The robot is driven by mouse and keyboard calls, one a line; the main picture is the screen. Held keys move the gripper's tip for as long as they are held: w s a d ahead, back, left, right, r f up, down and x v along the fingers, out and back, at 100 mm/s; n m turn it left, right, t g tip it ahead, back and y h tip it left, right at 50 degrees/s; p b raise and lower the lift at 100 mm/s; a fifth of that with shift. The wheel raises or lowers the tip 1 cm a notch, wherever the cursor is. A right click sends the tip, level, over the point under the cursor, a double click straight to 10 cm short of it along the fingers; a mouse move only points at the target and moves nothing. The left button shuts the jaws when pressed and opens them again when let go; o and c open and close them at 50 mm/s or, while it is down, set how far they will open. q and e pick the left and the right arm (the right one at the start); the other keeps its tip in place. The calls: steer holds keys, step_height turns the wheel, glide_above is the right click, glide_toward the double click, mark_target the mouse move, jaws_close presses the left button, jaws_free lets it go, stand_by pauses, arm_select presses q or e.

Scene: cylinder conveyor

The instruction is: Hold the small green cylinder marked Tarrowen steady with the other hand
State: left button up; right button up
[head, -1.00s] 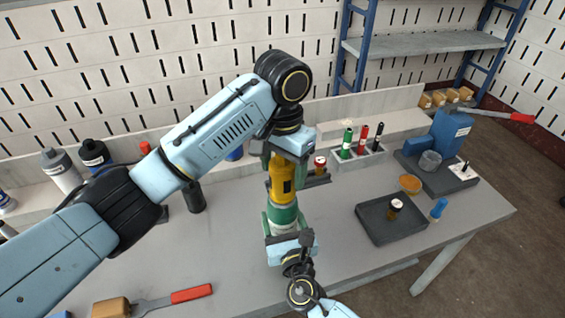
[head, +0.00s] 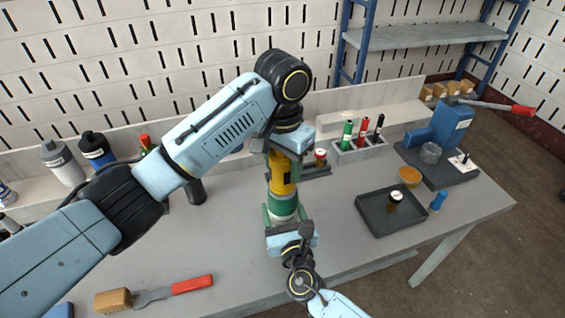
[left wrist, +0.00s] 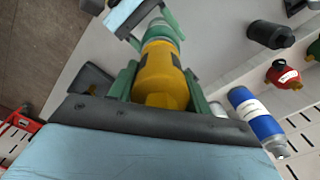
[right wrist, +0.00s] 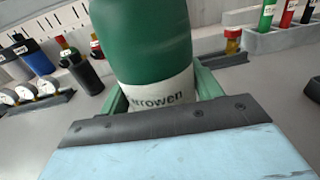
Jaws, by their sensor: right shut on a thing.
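The small green cylinder (head: 283,207) stands upright below my left gripper, with a white band at its lower end. In the right wrist view the green body (right wrist: 145,45) fills the middle, and part of the name Tarrowen reads on the band. My right gripper (head: 290,232) is shut on this lower end. A yellow part (head: 283,178) with a black patch sits directly above the green body. My left gripper (head: 285,158) has its fingers on both sides of the yellow part (left wrist: 162,75); whether they press on it is unclear.
A dark tray (head: 375,222) holds a small round gauge. A rack (head: 345,157) with small green, red and black cylinders stands behind it, and a blue lever press (head: 445,128) at the right. A red-handled brush (head: 190,285) lies front left. Bottles line the back left.

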arm_select(q)
steer(key=c, duration=0.5)
steer(key=m, duration=0.6)
steer(key=m, duration=0.6)
steer(key=m, duration=0.6)
stand_by(0.4)
steer(key=m, duration=0.6)
